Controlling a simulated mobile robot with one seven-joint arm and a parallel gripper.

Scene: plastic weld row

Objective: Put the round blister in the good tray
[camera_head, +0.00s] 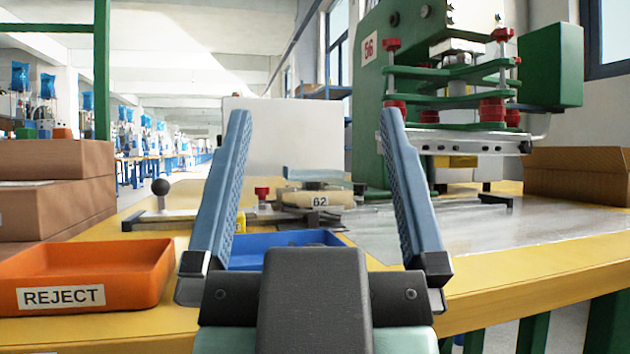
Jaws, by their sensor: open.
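My gripper (314,114) is open, its two blue ribbed fingers wide apart with nothing held between them. Beyond the fingers, a pale bluish, see-through piece (318,174) shows above a cream fixture marked 62 (290,198). I cannot tell whether this piece is the round blister. A blue tray (285,240) lies on the yellow table, between the fingers in the picture and nearer than the fixture. My gripper body hides its front part, and no label shows on it. An orange tray labelled REJECT (90,275) stands at the left.
A green press marked 56 (400,80) stands at the back right, above a grey metal plate (450,230). Cardboard boxes stand at the left (55,185) and far right (577,175). The yellow table's right front is clear.

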